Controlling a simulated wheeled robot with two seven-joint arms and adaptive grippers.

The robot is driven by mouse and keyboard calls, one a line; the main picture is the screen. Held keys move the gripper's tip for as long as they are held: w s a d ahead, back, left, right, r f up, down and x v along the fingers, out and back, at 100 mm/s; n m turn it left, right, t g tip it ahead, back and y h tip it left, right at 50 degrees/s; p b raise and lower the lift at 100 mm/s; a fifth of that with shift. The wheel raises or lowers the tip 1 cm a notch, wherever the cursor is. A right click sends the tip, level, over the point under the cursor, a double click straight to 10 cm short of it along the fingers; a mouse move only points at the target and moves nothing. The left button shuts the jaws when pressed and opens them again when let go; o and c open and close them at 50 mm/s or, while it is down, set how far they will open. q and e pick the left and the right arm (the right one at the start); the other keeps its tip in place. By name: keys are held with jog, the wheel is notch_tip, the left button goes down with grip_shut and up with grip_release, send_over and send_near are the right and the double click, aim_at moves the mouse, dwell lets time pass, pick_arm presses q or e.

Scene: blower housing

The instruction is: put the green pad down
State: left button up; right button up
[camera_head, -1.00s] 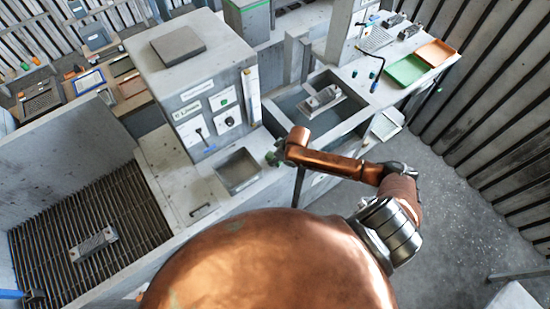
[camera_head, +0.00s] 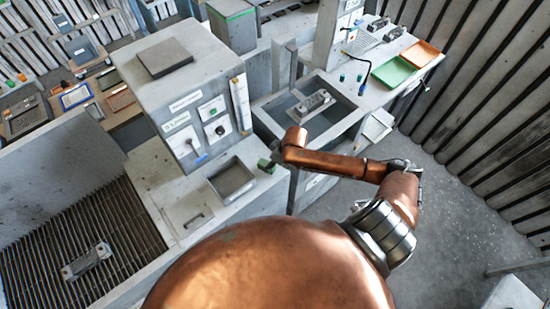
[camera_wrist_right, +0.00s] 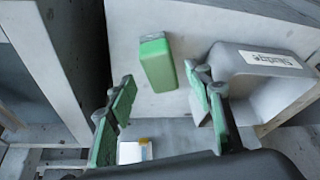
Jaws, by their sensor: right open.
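The green pad (camera_wrist_right: 156,62) is a small block with a darker grey-green end, lying on the pale counter top in the right wrist view. In the head view the pad shows as a small green piece (camera_head: 266,165) at the counter's edge, just right of the square basin. My right gripper (camera_wrist_right: 158,76) has green-faced fingers standing wide apart. The pad shows in the gap between and beyond them, with clear space on either side. In the head view that gripper is hidden behind my copper arm. My left gripper is in neither view.
A grey basin labelled "Sludge" (camera_wrist_right: 262,60) sits close right of the pad in the wrist view. A sink with a metal part (camera_head: 312,102), a green tray (camera_head: 393,72) and an orange tray (camera_head: 420,53) lie farther back. A grate (camera_head: 60,225) lies at left.

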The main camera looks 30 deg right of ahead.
jog(key=v, duration=0.7)
